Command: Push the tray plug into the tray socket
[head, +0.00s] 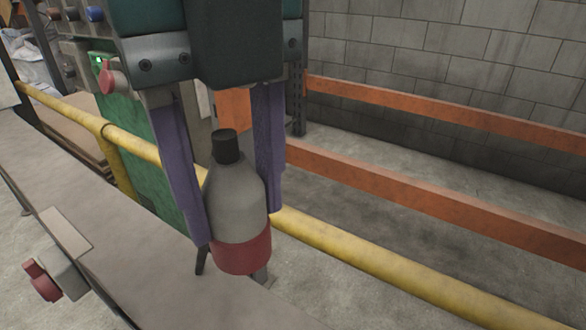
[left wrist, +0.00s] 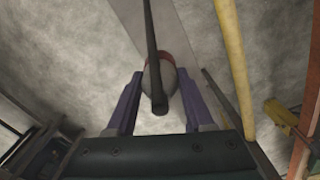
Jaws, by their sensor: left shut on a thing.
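My left gripper (head: 236,222) is shut on a grey bottle (head: 235,195) with a black cap and a red lower band. One purple finger is on each side of the bottle, which is close to upright. The bottle appears over a grey-brown surface (head: 135,235); I cannot tell whether it touches it. In the left wrist view the bottle (left wrist: 161,72) is between the fingers, seen from the cap end. I cannot make out a tray plug or a tray socket in either view. My right gripper is not in view.
A yellow rail (head: 350,257) crosses behind the bottle. Orange beams (head: 430,205) run along a grey block wall (head: 440,65). A grey box with a red knob (head: 42,281) is at the lower left. A green panel (head: 140,150) stands behind the left finger.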

